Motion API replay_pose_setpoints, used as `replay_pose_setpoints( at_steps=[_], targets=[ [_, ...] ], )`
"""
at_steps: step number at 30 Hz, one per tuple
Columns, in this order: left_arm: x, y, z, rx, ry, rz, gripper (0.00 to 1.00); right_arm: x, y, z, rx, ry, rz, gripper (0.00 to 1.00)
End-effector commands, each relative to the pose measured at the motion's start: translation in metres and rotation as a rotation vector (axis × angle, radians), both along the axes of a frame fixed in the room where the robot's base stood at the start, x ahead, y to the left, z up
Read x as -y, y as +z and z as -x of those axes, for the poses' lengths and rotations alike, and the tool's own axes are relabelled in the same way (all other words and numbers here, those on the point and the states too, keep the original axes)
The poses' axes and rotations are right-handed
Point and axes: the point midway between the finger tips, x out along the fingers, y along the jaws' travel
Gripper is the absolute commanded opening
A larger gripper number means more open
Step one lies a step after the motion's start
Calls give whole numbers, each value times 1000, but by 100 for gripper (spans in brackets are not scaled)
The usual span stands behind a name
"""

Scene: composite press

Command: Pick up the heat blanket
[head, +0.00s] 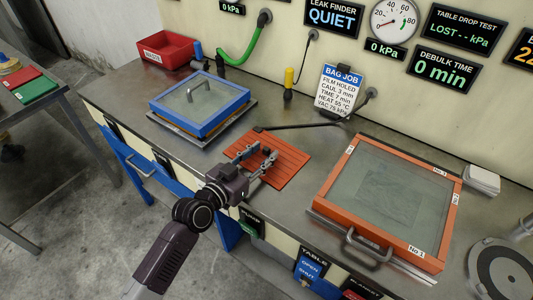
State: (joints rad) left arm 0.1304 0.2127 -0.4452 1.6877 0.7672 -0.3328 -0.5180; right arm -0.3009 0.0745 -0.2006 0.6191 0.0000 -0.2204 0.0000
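The heat blanket appears to be the flat orange-red ribbed mat (288,146) lying on the steel bench top, with a dark cable running from its upper edge toward the wall. My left gripper (258,158) is over the left part of the mat, its two fingers apart with nothing seen between them. The gripper hides part of the mat's left and near side. I cannot tell whether the fingertips touch the mat. My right gripper is not in view.
A blue-framed glass-topped box (200,104) stands left of the mat. An orange-framed glass lid with a handle (388,200) is to the right. A red bin (167,49) is at the back left. A round metal disc (503,272) is at the lower right. The bench's front edge runs below the mat.

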Motion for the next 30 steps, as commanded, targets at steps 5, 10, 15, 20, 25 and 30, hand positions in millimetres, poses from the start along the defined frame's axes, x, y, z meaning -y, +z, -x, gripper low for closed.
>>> replay_pose_setpoints(
  at_steps=[5,10,15,20,25,30],
  targets=[
    [0,0,0,-1,0,-1,27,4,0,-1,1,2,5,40],
    [0,0,0,-1,0,-1,8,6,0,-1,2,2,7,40],
    [0,-1,0,-1,0,-1,0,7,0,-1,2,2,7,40],
    [-1,0,0,1,1,0,0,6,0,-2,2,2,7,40],
    [0,3,0,1,0,0,0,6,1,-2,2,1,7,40],
    [1,18,0,3,-1,2,0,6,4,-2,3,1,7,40]
  ],
)
